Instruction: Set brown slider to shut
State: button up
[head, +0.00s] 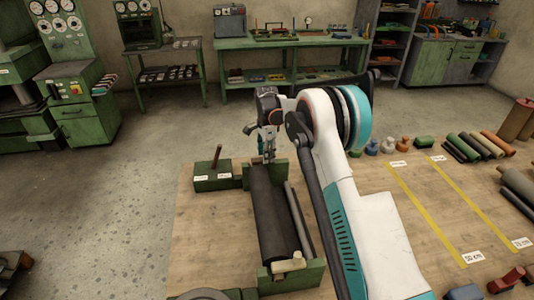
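A green box (212,183) sits on the left part of the wooden table, with two small white labels too small to read. A brown upright handle (217,156) stands out of its top, right of the box's middle and tilted slightly; I take it to be the brown slider. My gripper (266,155) points down to the right of the box, over or near the far end of a green roll frame (283,171). It is apart from the brown handle in the picture. Its fingertips are small and dark, so their opening is unclear.
A dark roll (270,215) lies in the green frame, right of the box. My arm covers the table's middle. Yellow tape lines (427,210), small coloured pieces (403,143) and several rolls (480,145) lie to the right. Bare table lies in front of the box.

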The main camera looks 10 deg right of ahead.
jog(key=shift+d, duration=0.1)
notch_tip(320, 180, up, 12)
dwell(0.5)
jog(key=shift+r, duration=0.1)
jog(key=s+d+r+n+t+b, duration=0.2)
jog(key=s+r+n, duration=0.2)
jog(key=s+r, duration=0.5)
jog(key=s+d+r+n+t+b, duration=0.15)
jog(key=s+r+n, duration=0.25)
jog(key=s, duration=0.9)
jog(key=s+d+f+n+t+b, duration=0.1)
jog(key=s+f+n, duration=0.3)
jog(key=s, duration=0.8)
jog(key=s+d+f+n+t+b, duration=0.1)
jog(key=s+f+n+t+b, duration=0.1)
jog(key=s+f, duration=0.5)
jog(key=s+n+b, duration=0.1)
jog(key=s, duration=0.5)
jog(key=shift+n+t+b, duration=0.3)
jog(key=shift+n+t, duration=0.05)
jog(key=shift+n, duration=0.05)
